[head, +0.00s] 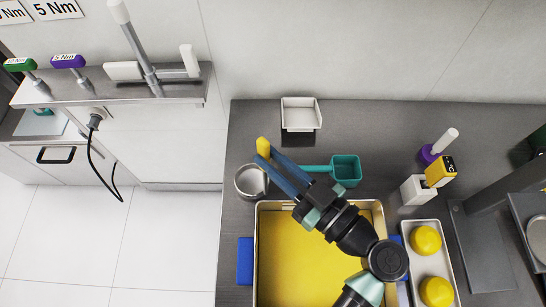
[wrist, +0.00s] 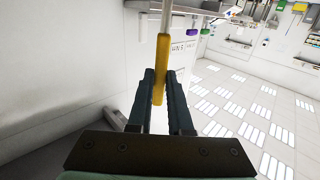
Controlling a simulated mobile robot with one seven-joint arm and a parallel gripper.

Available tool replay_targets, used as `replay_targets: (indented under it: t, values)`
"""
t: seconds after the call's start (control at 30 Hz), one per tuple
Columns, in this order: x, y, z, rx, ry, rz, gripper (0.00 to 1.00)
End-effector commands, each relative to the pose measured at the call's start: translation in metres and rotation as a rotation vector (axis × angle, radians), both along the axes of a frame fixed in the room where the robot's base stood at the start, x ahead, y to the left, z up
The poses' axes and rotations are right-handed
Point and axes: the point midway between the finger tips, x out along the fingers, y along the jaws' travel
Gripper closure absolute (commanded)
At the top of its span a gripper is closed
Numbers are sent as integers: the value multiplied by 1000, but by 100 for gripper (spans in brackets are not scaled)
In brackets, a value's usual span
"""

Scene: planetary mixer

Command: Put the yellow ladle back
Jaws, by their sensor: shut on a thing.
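The yellow ladle shows as a yellow handle end (head: 263,146) at my fingertips in the head view. In the wrist view its yellow handle (wrist: 161,68) runs between the fingers, with a thin pale rod beyond it. My gripper (head: 268,158) is shut on the handle; its fingers also show in the wrist view (wrist: 160,88). A round metal cup (head: 243,184) stands on the dark worktop just below the fingertips in the head view. I cannot tell whether the ladle's bowl shows, as its lower part is not clear.
A teal scoop (head: 346,170) lies right of the fingers. A white open box (head: 300,115) stands behind. A tray with a yellow base (head: 260,285) lies under my arm. Another tray (head: 410,228) holds yellow balls. A side counter (head: 190,88) stands left, across a floor gap.

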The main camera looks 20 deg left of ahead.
Motion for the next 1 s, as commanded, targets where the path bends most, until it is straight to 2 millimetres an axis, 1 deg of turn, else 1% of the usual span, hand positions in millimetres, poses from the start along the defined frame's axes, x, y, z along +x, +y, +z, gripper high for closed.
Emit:
replay_targets:
  t: [0.13,0.33,0.37,0.4,0.5,1.0]
  values:
    - [0,0,1,0,-1,0,100]
    - [0,0,-4,0,-1,0,100]
    - [0,0,-3,0,0,0,77]
    - [0,0,-3,0,0,0,70]
    - [0,0,-3,0,0,0,52]
    - [0,0,0,0,0,0,52]
